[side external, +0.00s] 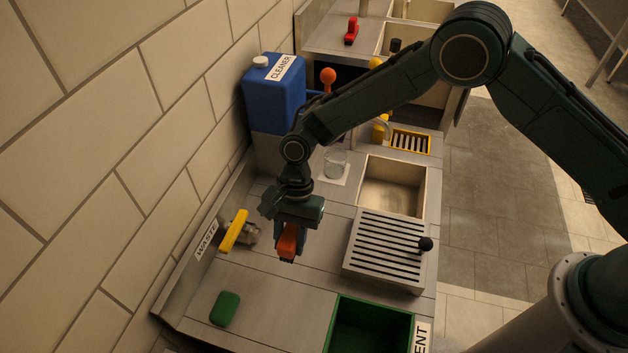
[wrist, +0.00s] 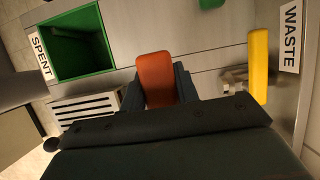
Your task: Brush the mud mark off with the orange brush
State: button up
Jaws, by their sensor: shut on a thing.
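My gripper (side external: 289,238) is shut on the orange brush (side external: 288,243), which hangs bristles down over the grey worktop (side external: 285,295). The wrist view shows the orange back of the brush (wrist: 155,78) between my fingers (wrist: 158,98). I cannot tell whether the dark bristles touch the worktop. I see no mud mark in either view; my gripper and the brush hide part of the worktop.
A yellow-handled valve (side external: 235,231) by the WASTE label stands left of my gripper. A slotted drain box (side external: 385,245) with a black knob is to the right. A green block (side external: 225,308) and green SPENT bin (side external: 368,328) are in front. A blue CLEANER container (side external: 272,98) stands behind.

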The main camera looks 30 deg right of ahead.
notch_tip(320, 180, up, 3)
jog(key=shift+f, duration=0.15)
jog(key=w+d, duration=0.4)
jog(key=d, duration=1.3)
jog(key=w+d, duration=0.3)
jog(key=d, duration=1.5)
notch_tip(320, 180, down, 16)
jog(key=shift+w+a, duration=0.15)
jog(key=shift+a, duration=0.1)
jog(key=shift+f, duration=0.2)
jog(key=shift+f, duration=2.75)
jog(key=shift+s+d+r, duration=0.1)
jog(key=shift+s+d, duration=0.75)
